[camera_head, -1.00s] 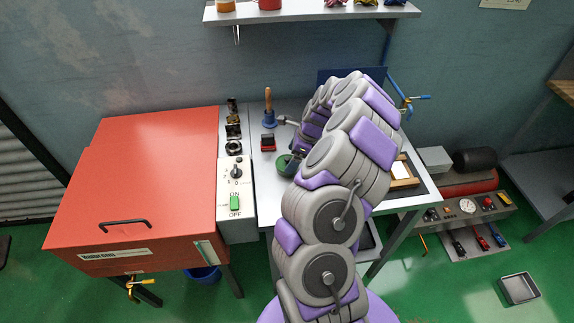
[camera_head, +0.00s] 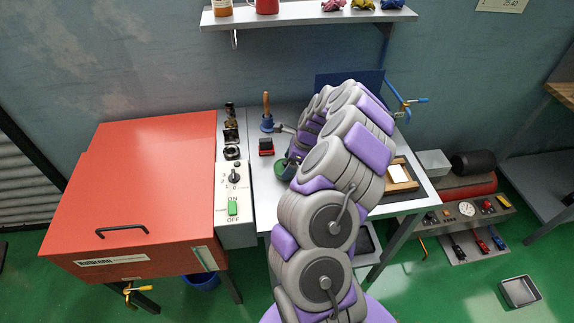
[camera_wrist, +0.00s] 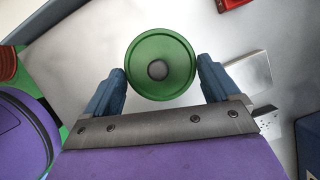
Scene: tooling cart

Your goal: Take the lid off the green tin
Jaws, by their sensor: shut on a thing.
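The green tin (camera_head: 282,169) stands on the grey bench top, partly hidden by my arm in the head view. In the wrist view its round green lid (camera_wrist: 143,84), with a grey knob in the middle, faces the camera. The two blue fingers of my gripper (camera_wrist: 162,76) are on either side of the lid, shut on it. The lid hides whatever is below it, so I cannot tell whether it is seated on the tin or apart from it.
A blue plunger-like tool with a wooden handle (camera_head: 267,115) and a small red block (camera_head: 266,146) stand behind the tin. A control box (camera_head: 235,190) and a red cabinet (camera_head: 150,190) are at left. A wooden frame (camera_head: 402,178) lies right of my arm.

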